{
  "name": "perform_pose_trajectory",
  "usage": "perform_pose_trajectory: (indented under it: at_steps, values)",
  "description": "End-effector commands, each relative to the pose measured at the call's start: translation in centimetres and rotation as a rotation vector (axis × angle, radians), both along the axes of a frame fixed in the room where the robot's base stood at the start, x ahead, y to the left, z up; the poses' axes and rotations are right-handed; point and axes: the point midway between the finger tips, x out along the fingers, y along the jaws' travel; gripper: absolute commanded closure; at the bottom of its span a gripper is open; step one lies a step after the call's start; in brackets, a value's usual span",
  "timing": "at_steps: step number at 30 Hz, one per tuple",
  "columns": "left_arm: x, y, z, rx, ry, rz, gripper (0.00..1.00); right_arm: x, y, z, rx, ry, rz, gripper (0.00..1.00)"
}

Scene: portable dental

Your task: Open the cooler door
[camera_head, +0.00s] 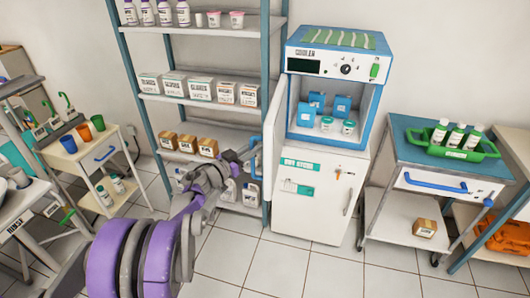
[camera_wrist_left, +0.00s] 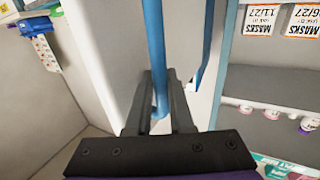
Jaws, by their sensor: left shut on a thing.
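The cooler (camera_head: 338,60) is a white and blue unit on top of a white cabinet, with its label and a control knob on the upper panel. Its door (camera_head: 276,112) stands swung open at the left, seen nearly edge-on, so the inside shows. The door's blue handle (camera_head: 268,150) is a vertical bar, also seen in the left wrist view (camera_wrist_left: 154,45). My left gripper (camera_wrist_left: 160,108) is shut on this handle. In the head view the gripper (camera_head: 256,160) is at the door's outer side, partly hidden by its own arm. My right gripper is out of view.
Blue packs (camera_head: 341,106) and small jars (camera_head: 348,127) stand inside the cooler. A shelf rack (camera_head: 205,98) with boxes is close on the left. A blue-topped cart (camera_head: 412,150) stands at right. The floor (camera_head: 300,265) in front is clear.

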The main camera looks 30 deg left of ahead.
Motion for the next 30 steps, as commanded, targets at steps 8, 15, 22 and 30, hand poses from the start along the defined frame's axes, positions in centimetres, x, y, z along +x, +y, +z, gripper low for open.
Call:
perform_pose_trajectory:
  at_steps: [8,15,22,30]
  values:
    - [-0.9,4.5,-0.3,0.004,0.008,-0.122,1.00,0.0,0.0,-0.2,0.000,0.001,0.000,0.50]
    - [-1.3,6.1,-0.5,0.004,0.012,-0.177,1.00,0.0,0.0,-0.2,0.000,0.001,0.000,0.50]
    - [-1.4,6.4,-0.5,0.004,0.012,-0.188,1.00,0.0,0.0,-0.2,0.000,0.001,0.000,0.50]
    - [-1.5,6.3,-0.5,0.005,0.012,-0.187,0.71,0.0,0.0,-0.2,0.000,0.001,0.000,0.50]
